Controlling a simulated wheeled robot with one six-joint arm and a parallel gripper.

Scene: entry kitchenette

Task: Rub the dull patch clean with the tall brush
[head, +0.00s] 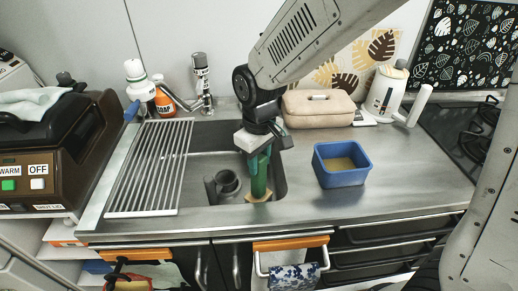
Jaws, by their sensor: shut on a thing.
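My gripper (259,152) is over the right part of the sink (210,165), pointing down. It is shut on the tall brush (259,180), a green upright thing with a tan lower end. The brush's upper part is partly hidden by the jaws. Its tan end is low, at the sink's right front side; I cannot tell whether it touches a surface. I cannot make out the dull patch; the brush and gripper may cover it.
A slatted metal rack (150,168) covers the sink's left side. A dark round cup-like thing (226,183) is left of the brush. A blue open box (342,178) stands on the counter to the right. Soap bottles (165,100) and a beige case (318,112) stand behind.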

